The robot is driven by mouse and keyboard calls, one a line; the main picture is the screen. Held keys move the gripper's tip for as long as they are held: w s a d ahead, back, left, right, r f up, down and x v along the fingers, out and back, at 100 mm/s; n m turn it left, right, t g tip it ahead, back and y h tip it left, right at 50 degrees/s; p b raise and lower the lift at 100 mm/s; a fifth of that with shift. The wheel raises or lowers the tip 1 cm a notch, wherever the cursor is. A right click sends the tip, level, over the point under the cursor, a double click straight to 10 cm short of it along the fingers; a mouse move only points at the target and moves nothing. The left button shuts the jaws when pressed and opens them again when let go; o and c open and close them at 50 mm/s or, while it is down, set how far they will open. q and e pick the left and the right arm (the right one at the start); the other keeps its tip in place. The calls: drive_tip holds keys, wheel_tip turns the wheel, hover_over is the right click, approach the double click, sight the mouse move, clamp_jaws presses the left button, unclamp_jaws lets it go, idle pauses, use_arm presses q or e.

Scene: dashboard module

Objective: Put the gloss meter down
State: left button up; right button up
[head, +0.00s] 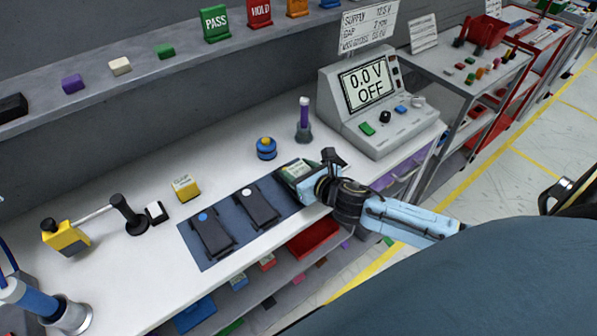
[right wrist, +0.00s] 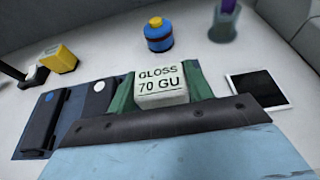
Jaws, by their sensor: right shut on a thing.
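My left gripper is not in view.
A blue pot with a yellow top (head: 266,149) and a purple-handled tool in a grey holder (head: 303,120) stand behind. A black square with a white border (right wrist: 258,88) lies right of the meter. A grey console (head: 378,106) stands back right. The bench's front edge is close.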

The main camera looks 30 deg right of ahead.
drive_tip(key=shift+f, duration=0.15)
drive_tip(key=o, duration=1.1)
drive_tip(key=shift+o, duration=0.2)
drive_tip(key=shift+s+r, duration=0.15)
drive_tip(key=shift+r, duration=0.1)
drive_tip(key=a+v, duration=0.1)
drive_tip(key=v, duration=1)
drive_tip(key=shift+s+d, duration=0.3)
drive_tip(key=shift+d, duration=0.2)
drive_tip(key=shift+r, duration=0.15)
